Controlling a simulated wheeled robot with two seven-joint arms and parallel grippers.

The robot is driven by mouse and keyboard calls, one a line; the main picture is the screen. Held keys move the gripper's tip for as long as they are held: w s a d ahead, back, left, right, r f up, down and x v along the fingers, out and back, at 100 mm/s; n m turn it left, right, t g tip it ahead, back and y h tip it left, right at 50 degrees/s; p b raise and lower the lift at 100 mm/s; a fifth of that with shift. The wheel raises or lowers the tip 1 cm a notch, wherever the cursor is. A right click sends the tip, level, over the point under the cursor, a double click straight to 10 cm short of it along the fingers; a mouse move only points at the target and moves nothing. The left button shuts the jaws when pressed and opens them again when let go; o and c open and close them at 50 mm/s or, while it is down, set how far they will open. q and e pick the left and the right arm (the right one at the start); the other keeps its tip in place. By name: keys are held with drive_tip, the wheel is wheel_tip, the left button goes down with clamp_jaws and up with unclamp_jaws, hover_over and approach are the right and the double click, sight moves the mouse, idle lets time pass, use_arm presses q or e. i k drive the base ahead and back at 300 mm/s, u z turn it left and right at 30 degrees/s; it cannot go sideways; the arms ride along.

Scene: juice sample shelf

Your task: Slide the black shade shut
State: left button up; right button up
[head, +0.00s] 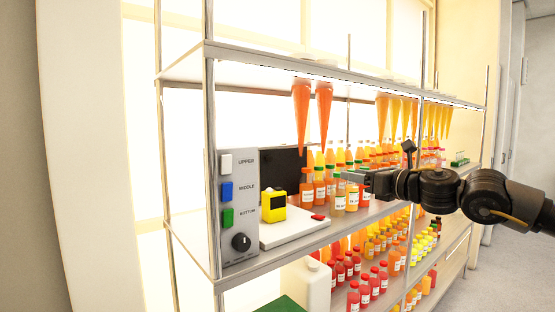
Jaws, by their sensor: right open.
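The black shade (285,160) is a dark flat panel standing upright at the back of the middle shelf, behind the control panel and the yellow device. It covers only a short stretch at the left; its lower part is partly hidden. My right gripper (350,176) reaches in from the right, in front of the juice bottles. It is open and, in this picture, to the right of the shade and apart from it. My left gripper is not in view.
A grey control panel (238,245) with white, blue and green buttons stands at the shelf's left front. A yellow device (273,209) is on a white base beside it. Several juice bottles (339,202) crowd the shelf near the gripper. Orange cones (302,105) hang above.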

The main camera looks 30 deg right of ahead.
sight(282, 168)
drive_tip(key=i, duration=0.85)
drive_tip(key=u, duration=0.05)
